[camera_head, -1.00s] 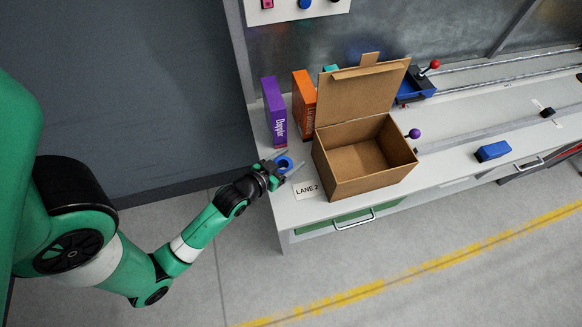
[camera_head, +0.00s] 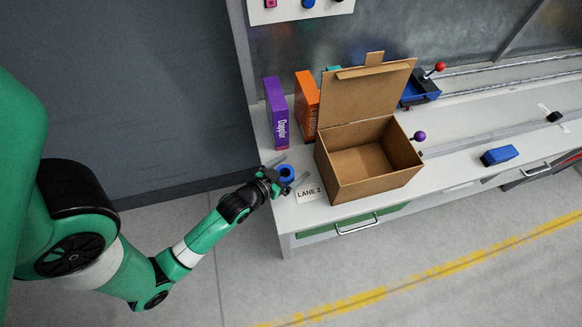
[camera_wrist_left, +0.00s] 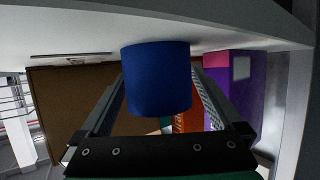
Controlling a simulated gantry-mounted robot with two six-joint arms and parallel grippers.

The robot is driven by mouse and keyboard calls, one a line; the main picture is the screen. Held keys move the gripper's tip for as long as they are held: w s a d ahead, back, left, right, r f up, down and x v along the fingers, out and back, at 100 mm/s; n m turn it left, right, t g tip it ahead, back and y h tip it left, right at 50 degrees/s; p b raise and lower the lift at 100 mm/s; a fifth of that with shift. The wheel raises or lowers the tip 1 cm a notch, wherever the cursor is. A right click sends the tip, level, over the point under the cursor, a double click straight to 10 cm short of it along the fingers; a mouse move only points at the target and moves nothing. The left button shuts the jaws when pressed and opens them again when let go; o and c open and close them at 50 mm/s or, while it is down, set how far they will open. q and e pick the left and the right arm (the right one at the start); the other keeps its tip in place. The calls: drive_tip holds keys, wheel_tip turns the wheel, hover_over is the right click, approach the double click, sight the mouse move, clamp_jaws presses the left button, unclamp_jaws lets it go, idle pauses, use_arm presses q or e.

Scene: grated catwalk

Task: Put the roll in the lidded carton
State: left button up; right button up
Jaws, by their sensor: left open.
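The roll is a short blue ring (camera_head: 286,174) at the left end of the white bench, next to the LANE 2 label. My left gripper (camera_head: 293,168) is open, with one finger on each side of the roll. In the left wrist view the blue roll (camera_wrist_left: 156,78) stands between the two spread fingers (camera_wrist_left: 158,92); I cannot tell whether either touches it. The brown carton (camera_head: 366,189) stands to the right of the roll, its lid (camera_head: 366,92) raised and its inside empty. My right gripper is not in view.
A purple box (camera_head: 277,113) and an orange box (camera_head: 306,104) stand behind the roll, left of the carton. A purple knob (camera_head: 420,136), a blue block (camera_head: 499,155) and a blue device with a red-knobbed lever (camera_head: 421,91) are right of the carton. The bench's front edge is close to the roll.

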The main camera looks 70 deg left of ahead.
use_arm(q)
drive_tip(key=shift+r, duration=0.15)
drive_tip(key=shift+s+d+r, duration=0.15)
drive_tip(key=shift+s+r, duration=0.05)
drive_tip(key=shift+s, duration=0.05)
drive_tip(key=p+v, duration=0.2)
drive_tip(key=v, duration=0.9)
drive_tip(key=shift+s, duration=0.2)
